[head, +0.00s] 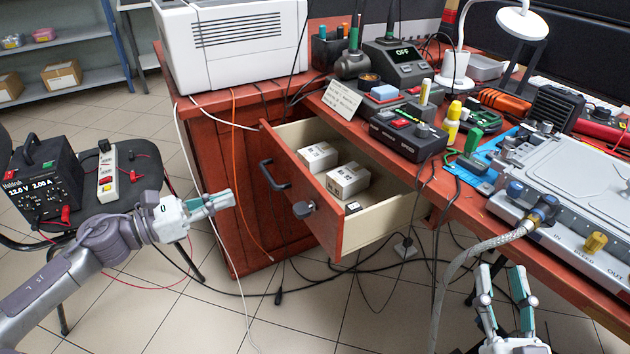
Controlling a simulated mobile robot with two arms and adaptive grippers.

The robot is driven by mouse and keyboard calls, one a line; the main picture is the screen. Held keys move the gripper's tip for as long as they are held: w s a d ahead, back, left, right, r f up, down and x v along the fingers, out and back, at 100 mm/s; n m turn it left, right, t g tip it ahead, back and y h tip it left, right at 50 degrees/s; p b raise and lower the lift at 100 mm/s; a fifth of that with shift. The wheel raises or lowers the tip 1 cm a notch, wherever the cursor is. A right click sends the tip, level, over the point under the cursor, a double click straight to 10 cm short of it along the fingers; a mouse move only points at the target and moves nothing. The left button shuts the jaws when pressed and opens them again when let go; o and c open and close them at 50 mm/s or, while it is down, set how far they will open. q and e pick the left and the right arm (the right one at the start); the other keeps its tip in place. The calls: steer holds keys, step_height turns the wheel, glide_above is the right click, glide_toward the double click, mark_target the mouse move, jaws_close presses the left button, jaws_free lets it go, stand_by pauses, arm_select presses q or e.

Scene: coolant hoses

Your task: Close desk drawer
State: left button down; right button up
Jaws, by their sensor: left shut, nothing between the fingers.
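The desk drawer (336,217) is pulled well out of the red wooden desk (465,178). Its red front has a dark bar handle (268,173) and a dark round knob or lock (307,208). Two small white boxes (348,180) lie inside it. My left gripper (232,200) is shut and empty, to the left of the drawer front and apart from it in the picture, its tips pointing right toward it. My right gripper (502,272) is at the lower right, in front of the desk edge, with its fingers spread apart and nothing seen between them.
A grey braided hose (455,270) hangs from the metal unit (575,185) near my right gripper. Loose cables lie on the tiled floor below the drawer. A black chair (165,165) with a power supply (42,180) stands at left. Thin cords hang by the cabinet.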

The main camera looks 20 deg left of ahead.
arm_select(q)
steer(key=d, duration=0.1)
steer(key=b, duration=0.2)
glide_toward(300, 175)
steer(key=shift+m, duration=0.3)
steer(key=x, duration=0.5)
steer(key=shift+w+d+r, duration=0.15)
steer(key=shift+w+d, duration=0.15)
steer(key=shift+p+x, duration=0.3)
steer(key=shift+x, duration=0.5)
arm_select(e)
steer(key=s+r+t+y, duration=0.1)
steer(key=s+r+t, duration=0.2)
steer(key=r+t, duration=0.1)
steer(key=shift+r+y, duration=0.3)
steer(key=shift+r, duration=0.45)
